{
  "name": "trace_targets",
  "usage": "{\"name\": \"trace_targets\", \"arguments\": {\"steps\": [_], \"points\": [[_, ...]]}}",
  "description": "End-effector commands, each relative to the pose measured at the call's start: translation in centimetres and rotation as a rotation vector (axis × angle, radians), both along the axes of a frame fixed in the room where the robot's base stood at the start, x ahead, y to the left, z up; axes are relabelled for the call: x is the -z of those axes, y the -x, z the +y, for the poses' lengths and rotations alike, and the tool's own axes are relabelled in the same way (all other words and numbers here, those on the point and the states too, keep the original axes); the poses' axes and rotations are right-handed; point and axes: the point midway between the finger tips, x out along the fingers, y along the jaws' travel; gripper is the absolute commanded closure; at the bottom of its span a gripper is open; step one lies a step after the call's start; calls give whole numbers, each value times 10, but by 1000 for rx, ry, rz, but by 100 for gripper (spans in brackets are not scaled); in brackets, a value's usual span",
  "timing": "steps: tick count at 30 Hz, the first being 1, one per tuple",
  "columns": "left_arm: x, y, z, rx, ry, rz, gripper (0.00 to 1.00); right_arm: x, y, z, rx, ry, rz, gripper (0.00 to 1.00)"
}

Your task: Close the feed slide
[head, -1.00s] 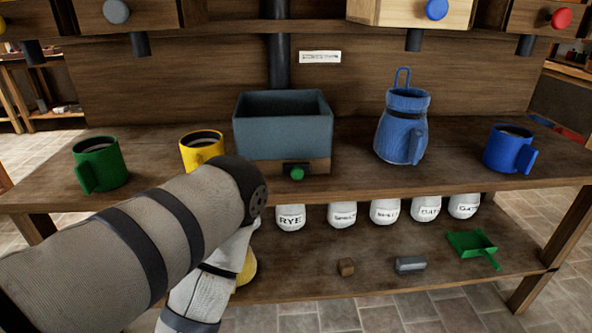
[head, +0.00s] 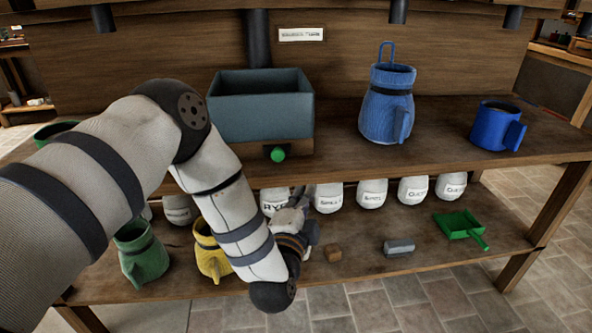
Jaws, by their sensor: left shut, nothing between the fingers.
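In the head view a blue-grey open box (head: 261,107) stands on the bench top. A dark slot in the wooden base under it carries a green knob (head: 278,154), which looks like the feed slide's handle. I cannot tell how far the slide is out. My left arm comes in from the left, bends down past the bench edge and turns back up. My left gripper (head: 291,213) is shut and empty, below the knob and apart from it, in front of the white sacks. Its fingers are small and partly blurred against them. My right gripper is not in view.
A blue jug (head: 386,112) and a blue mug (head: 497,127) stand right of the box. A green mug (head: 55,131) shows behind my arm. The lower shelf holds white sacks (head: 372,192), green (head: 141,252) and yellow (head: 211,250) vessels, a brown block (head: 333,253), a grey piece (head: 398,247) and a green scoop (head: 462,227).

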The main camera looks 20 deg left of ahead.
Motion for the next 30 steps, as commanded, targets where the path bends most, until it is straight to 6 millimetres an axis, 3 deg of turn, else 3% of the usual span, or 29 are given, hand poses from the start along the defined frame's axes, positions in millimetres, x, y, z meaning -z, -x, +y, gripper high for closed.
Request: {"name": "trace_targets", "arguments": {"steps": [1, 4, 8, 19, 24, 30], "points": [[-13, -7, 4, -25, -46, -44, 100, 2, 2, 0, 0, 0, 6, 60], [-28, -15, 9, -51, -93, -82, 100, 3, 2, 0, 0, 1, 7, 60], [-30, -33, 14, -53, -94, -84, 100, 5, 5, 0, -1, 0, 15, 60], [-32, -111, 31, -50, -93, -77, 100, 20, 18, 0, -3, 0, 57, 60], [-31, -93, 54, -49, -93, -79, 100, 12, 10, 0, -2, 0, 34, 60], [-26, -87, 62, -47, -93, -78, 100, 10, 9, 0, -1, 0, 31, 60]]}}
